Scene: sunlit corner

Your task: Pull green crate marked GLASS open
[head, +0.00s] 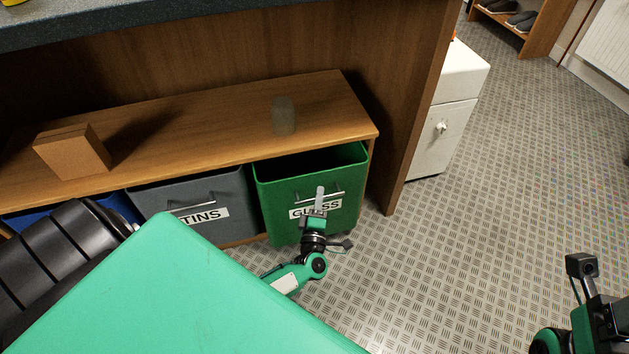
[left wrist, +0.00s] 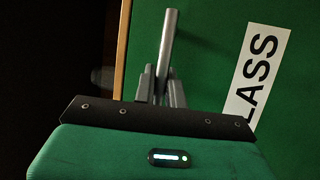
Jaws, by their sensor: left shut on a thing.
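The green crate marked GLASS (head: 274,193) sits under the wooden bench top, at its right end. Its front stands out past the bench edge and its open top shows, dark inside. My left gripper (head: 319,205) is at the crate's front and is shut on the metal bar handle (head: 338,195). It hides part of the GLASS label. In the left wrist view the handle (left wrist: 169,45) runs up between the two fingers (left wrist: 160,88), with the green front (left wrist: 215,60) behind. My right arm shows at the lower right of the head view; its fingers are out of sight.
A grey crate marked TINS (head: 230,190) and a blue crate (head: 118,205) stand to the left. A cardboard box (head: 72,152) and a greyish translucent tumbler (head: 283,115) stand on the bench top (head: 200,118). A wooden side panel (head: 408,110) is close right. Metal floor (head: 430,250) is clear.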

